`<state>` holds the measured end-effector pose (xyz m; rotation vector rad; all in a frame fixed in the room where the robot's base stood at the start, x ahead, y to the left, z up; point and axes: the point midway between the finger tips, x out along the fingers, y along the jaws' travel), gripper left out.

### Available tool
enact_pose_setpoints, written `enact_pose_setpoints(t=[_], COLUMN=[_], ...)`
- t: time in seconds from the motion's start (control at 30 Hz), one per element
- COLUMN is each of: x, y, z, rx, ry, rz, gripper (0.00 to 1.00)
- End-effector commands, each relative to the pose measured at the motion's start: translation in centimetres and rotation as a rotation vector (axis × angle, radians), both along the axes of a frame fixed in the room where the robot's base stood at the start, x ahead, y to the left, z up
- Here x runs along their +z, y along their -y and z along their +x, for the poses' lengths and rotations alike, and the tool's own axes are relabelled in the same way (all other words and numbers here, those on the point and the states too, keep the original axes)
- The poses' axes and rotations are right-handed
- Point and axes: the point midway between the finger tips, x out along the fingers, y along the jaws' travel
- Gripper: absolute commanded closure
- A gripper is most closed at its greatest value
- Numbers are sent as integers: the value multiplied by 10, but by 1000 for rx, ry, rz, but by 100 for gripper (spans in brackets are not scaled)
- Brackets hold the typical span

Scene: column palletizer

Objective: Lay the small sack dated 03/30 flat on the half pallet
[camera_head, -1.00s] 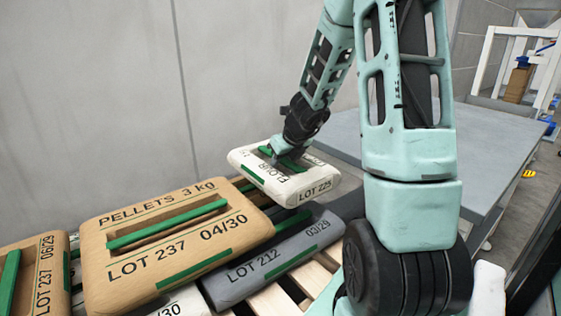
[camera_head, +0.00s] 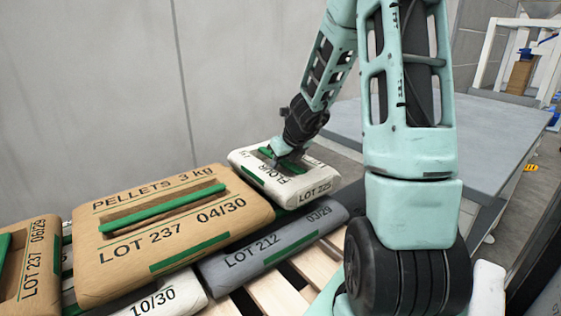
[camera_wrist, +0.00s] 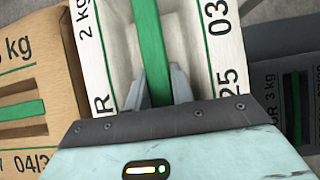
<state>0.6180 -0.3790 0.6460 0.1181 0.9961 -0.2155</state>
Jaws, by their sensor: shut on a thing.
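A small white flour sack (camera_head: 312,187) marked LOT 225 hangs roughly level at the back right of the sack pile. My gripper (camera_head: 287,160) is shut on its green handle strip. In the wrist view the fingers (camera_wrist: 160,92) pinch the green handle, and the white sack (camera_wrist: 92,45) reads 2 kg; its date shows only as "03", the rest cut off. Pale wooden pallet slats (camera_head: 275,299) show at the bottom; I cannot tell whether this is the half pallet. Whether the white sack touches the sacks below is unclear.
A tan PELLETS sack (camera_head: 165,250) dated 04/30 and a grey LOT 212 sack (camera_head: 275,245) dated 03/29 lie left of and below the white sack. Another tan sack (camera_head: 35,262) is far left. A grey table (camera_head: 495,165) stands at the right. A wall closes the back.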

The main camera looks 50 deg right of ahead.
Motion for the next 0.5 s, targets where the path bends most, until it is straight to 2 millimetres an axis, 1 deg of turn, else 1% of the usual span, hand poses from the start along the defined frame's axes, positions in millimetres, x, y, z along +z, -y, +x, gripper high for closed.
enact_pose_setpoints(t=[0.03, 0.5], x=[2, -8], y=[1, 1], z=[2, 2], rx=[1, 1], ry=[5, 6], rz=[-4, -4], gripper=[100, 100])
